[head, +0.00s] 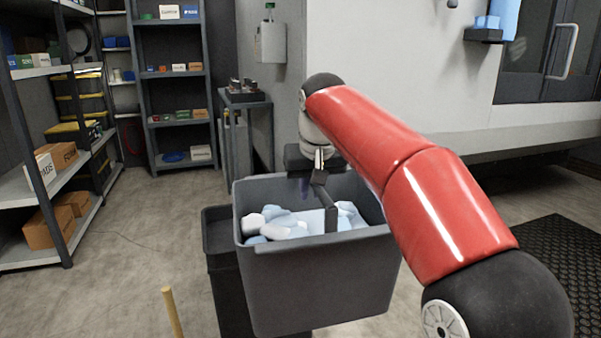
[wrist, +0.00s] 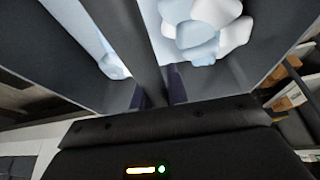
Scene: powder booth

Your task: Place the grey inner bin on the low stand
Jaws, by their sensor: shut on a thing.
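The grey inner bin (head: 315,275) is an open rectangular tub with crumpled white and pale blue cloths (head: 280,225) inside. It hangs slightly tilted in the middle of the head view. My gripper (head: 318,182) is above its open top, shut on the dark upright bar or handle in its middle. In the wrist view, the bar (wrist: 143,45) of the grey inner bin runs between the finger pads, with cloths on both sides. I cannot make out a low stand for certain. The bin and my arm hide part of the floor behind them.
A dark, open-topped container (head: 222,235) stands behind and left of the bin, partly hidden by it. A wooden handle (head: 172,312) sticks up at the front left. Shelving (head: 50,175) lines the left. A black mat (head: 560,260) lies right. Floor at left is mostly clear.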

